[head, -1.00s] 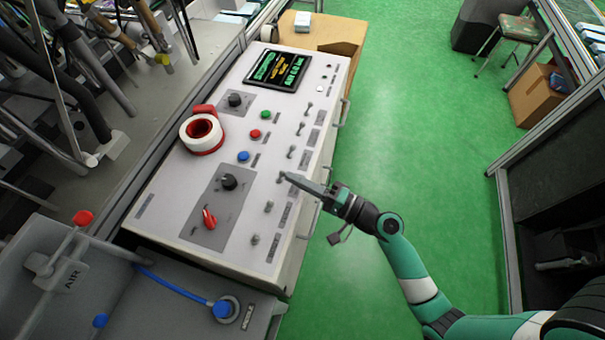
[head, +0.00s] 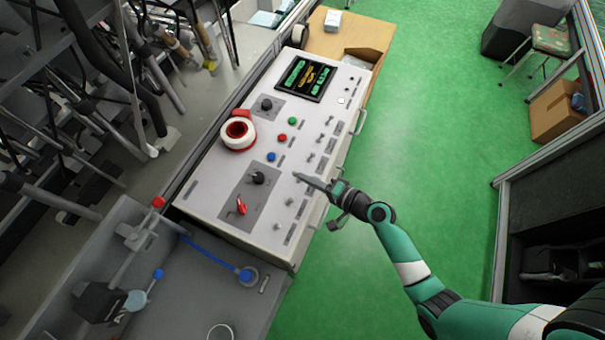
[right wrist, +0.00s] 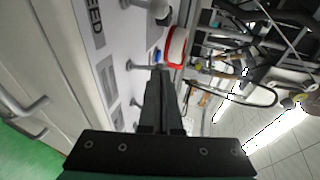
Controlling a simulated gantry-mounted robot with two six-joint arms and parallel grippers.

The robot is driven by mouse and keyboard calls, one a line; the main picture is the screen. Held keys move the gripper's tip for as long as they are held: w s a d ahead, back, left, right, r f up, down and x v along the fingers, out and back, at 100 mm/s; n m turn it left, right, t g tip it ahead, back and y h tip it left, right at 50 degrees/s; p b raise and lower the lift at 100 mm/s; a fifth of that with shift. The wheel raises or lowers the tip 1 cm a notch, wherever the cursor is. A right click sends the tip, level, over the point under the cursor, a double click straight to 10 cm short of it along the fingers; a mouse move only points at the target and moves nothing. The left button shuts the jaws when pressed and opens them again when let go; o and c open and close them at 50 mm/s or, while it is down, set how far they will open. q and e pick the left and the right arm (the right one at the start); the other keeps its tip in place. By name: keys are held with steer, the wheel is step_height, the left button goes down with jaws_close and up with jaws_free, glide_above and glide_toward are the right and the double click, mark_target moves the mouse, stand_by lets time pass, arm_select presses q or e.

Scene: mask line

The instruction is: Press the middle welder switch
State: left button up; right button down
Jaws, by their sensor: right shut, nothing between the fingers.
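The white welder control panel (head: 235,190) carries a column of small metal toggle switches along its right side, among them an upper one (head: 320,138), another (head: 309,157) and a lower one (head: 290,201). Their labels are too small to read in the head view. My right gripper (head: 299,177) is shut and empty, its tips over this column between the latter two. In the right wrist view the shut fingers (right wrist: 160,76) point at the panel, with a metal toggle (right wrist: 138,66) close beside the tips. Contact cannot be told. My left gripper is not in view.
A roll of tape (head: 238,134) lies on the panel near green, red and blue buttons. A screen (head: 307,79) is at the panel's far end. Handles (head: 361,122) stick out from its right side. Green floor (head: 420,120) to the right is open.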

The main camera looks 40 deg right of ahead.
steer(key=shift+d, duration=0.15)
steer(key=shift+r+p, duration=0.8)
steer(key=shift+r, duration=0.05)
steer(key=shift+s, duration=0.1)
steer(key=shift+s+r+p, duration=0.25)
steer(key=shift+r+p, duration=0.05)
steer(key=s+r+p, duration=0.1)
steer(key=s+r, duration=0.1)
steer(key=shift+s+d+p, duration=0.15)
steer(key=shift+s+p, duration=0.15)
steer(key=shift+p, duration=0.1)
steer(key=r+p+v, duration=0.1)
steer(key=p+v, duration=0.1)
steer(key=v, duration=0.7)
steer(key=shift+s+r+p, duration=0.2)
steer(key=shift+p, duration=0.2)
